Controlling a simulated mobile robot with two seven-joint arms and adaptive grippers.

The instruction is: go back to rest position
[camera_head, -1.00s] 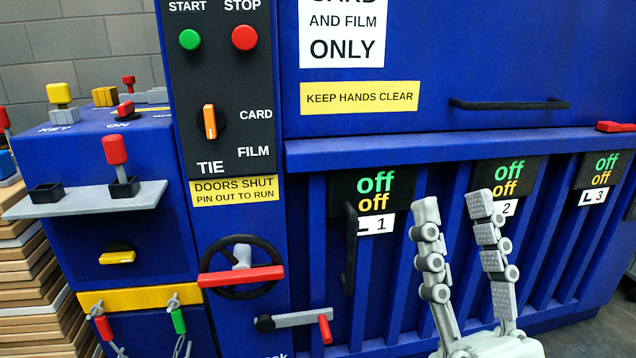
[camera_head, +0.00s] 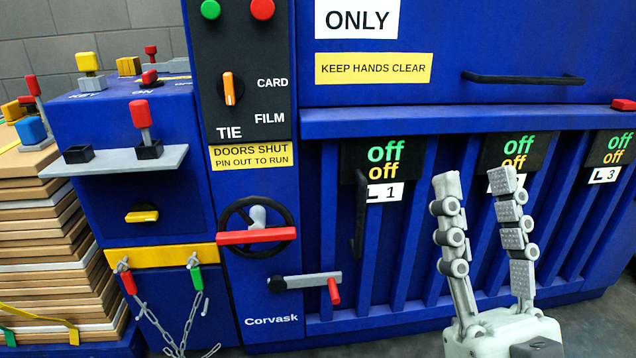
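My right gripper (camera_head: 487,184) rises from the bottom right of the head view. Its two grey fingers point up and stand apart with nothing between them. It is in front of the blue baler's ribbed lower front (camera_head: 405,250), near the L1 and L2 panels. I cannot tell whether it touches the baler. My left gripper is not in view.
The baler carries a handwheel with a red bar (camera_head: 256,237), a red-handled crank (camera_head: 310,284), a rotary selector (camera_head: 229,88) and a lever shelf (camera_head: 122,160). Stacked cardboard (camera_head: 48,235) stands at the left. Two chains hang from pins (camera_head: 182,332).

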